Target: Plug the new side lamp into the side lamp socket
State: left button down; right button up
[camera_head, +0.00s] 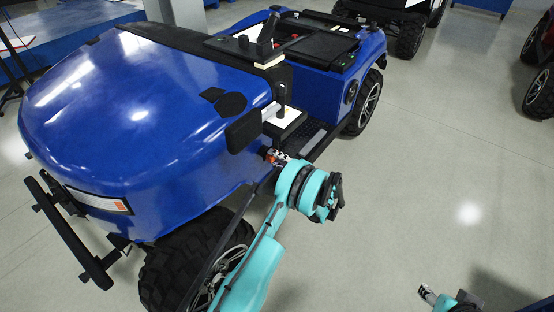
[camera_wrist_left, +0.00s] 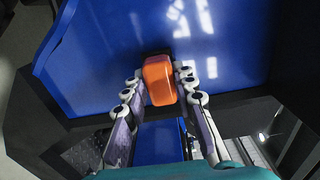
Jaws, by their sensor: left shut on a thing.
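The orange side lamp (camera_wrist_left: 159,84) is held between the fingers of my left gripper (camera_wrist_left: 161,72) in the left wrist view. It is close in front of the blue body panel of the vehicle. In the head view my left gripper (camera_head: 277,157) is at the side of the blue vehicle (camera_head: 110,110), above and behind the front wheel. A dark patch shows at the lamp's far end, but I cannot tell if it is the socket or whether the lamp touches it. My right gripper (camera_head: 428,294) is at the bottom right, over open floor; its jaw state is unclear.
The front wheel (camera_head: 190,265) is below my left arm. A dark footwell step (camera_head: 312,138) is behind it. The grey floor (camera_head: 430,190) to the right is clear.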

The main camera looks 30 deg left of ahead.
pick_arm(q)
jog(key=c, duration=1.2)
grip_release()
jog(key=shift+o, duration=0.2)
jog(key=shift+d, duration=0.1)
jog(key=d, duration=1.2)
jog(key=shift+s, duration=0.45)
jog(key=s+r+m+t+h, duration=0.1)
jog(key=s+r+h, duration=0.25)
jog(key=r, duration=0.35)
jog(key=s+r+m+t+h, duration=0.1)
jog(key=s+r+t+h, duration=0.15)
jog(key=r+h, duration=0.3)
jog(key=s+d+n+h, duration=0.1)
jog(key=s+d+h, duration=0.2)
jog(key=s, duration=0.4)
jog(key=s+d+r+n+t+h, duration=0.1)
jog(key=s+d+h, duration=0.2)
jog(key=s+d, duration=0.2)
jog(key=s+d+t+h, duration=0.1)
jog(key=s+d+h, duration=0.2)
jog(key=s, duration=0.6)
jog(key=shift+s+d+r+n, duration=0.2)
jog(key=shift+s+d+n, duration=0.2)
jog(key=shift+d, duration=0.35)
